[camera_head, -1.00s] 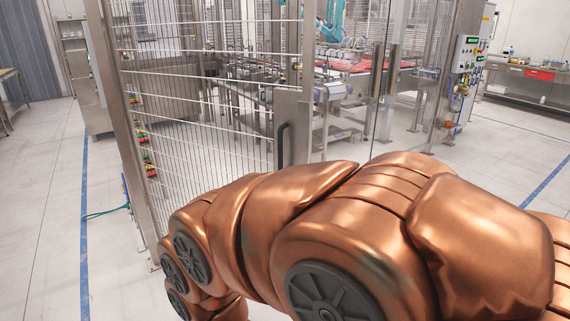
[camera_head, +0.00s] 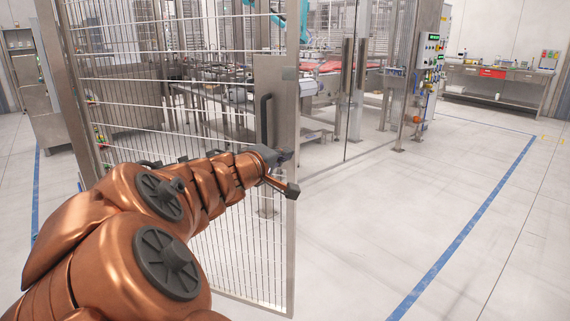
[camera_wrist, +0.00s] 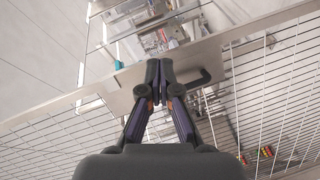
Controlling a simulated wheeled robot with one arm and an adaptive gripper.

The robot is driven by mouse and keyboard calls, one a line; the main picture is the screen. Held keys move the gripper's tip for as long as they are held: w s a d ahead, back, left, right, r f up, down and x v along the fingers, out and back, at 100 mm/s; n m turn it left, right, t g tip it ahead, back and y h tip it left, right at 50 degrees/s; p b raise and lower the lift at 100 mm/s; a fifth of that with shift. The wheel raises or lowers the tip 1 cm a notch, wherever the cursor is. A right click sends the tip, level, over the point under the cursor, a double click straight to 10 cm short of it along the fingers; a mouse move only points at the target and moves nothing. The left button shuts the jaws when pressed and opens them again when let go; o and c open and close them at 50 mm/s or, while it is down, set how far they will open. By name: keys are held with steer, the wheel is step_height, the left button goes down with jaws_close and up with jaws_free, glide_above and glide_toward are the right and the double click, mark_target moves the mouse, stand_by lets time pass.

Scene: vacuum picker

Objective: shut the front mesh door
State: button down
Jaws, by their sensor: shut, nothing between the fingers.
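The front mesh door (camera_head: 274,70) is a steel frame with wire mesh, left of centre in the head view. It stands ajar, its free edge in front of the machine's frame. A dark bar handle (camera_head: 265,120) is on its plate near that edge. The handle also shows in the wrist view (camera_wrist: 202,78), right of the fingers. My gripper (camera_head: 287,158) is at the free edge, just below the handle. In the wrist view my gripper (camera_wrist: 159,66) has its fingers together and empty in front of the door plate. I cannot tell whether they touch it.
A steel post with a long handle (camera_head: 346,90) stands right of the door. A control panel (camera_head: 430,50) is farther right, and a steel bench (camera_head: 500,82) stands at the back. The floor at right, with a blue line (camera_head: 465,230), is clear.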

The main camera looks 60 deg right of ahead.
mark_target(290, 140)
steer(key=w+d+f+n+t+h+b, duration=0.1)
steer(key=w+d+f+n+t+b, duration=0.4)
steer(key=w, duration=0.3)
steer(key=shift+n+g, duration=0.3)
steer(key=shift+g, duration=0.4)
steer(key=p+x, duration=0.1)
steer(key=x, duration=0.5)
steer(key=p+x, duration=0.1)
steer(key=x, duration=0.6)
steer(key=shift+s+d+p, duration=0.2)
steer(key=shift+d+p, duration=0.05)
steer(key=shift+p, duration=0.05)
